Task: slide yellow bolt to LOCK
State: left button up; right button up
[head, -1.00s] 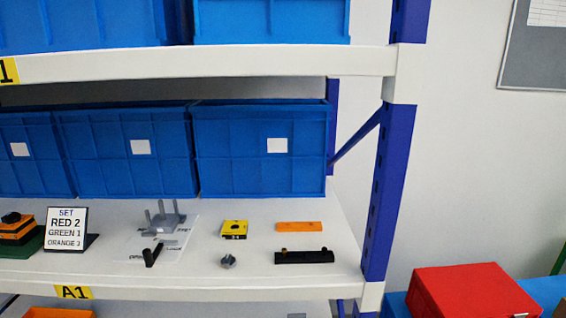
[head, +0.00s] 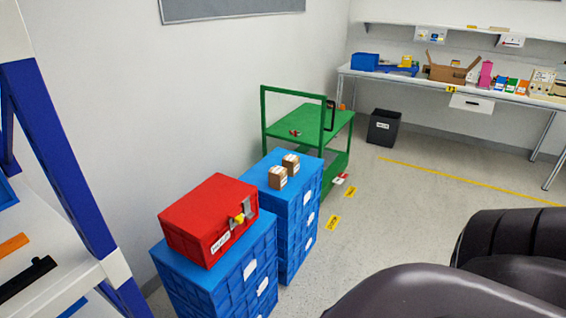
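A red box (head: 205,212) stands on a stack of blue crates, left of the middle in the head view. On its front is a grey metal latch (head: 247,207) with a small yellow piece (head: 239,218), which looks like the yellow bolt. A white label (head: 220,242) is beside it, too small to read. I cannot tell which position the yellow piece is in. Neither gripper is in view. Dark rounded parts at the lower right look like my own arm.
Two small cartons (head: 284,171) sit on a neighbouring blue crate stack (head: 291,222). A green cart (head: 312,122) and a black bin (head: 383,128) stand behind. A shelf upright (head: 62,160) is at the left. The workbench (head: 430,84) is at the back right. Open floor lies in the middle.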

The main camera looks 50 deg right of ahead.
aim_at(239, 221)
jog(key=z, duration=1.3)
jog(key=u, duration=0.3)
jog(key=k+j+z, duration=0.2)
jog(key=j, duration=0.25)
jog(key=k, duration=0.1)
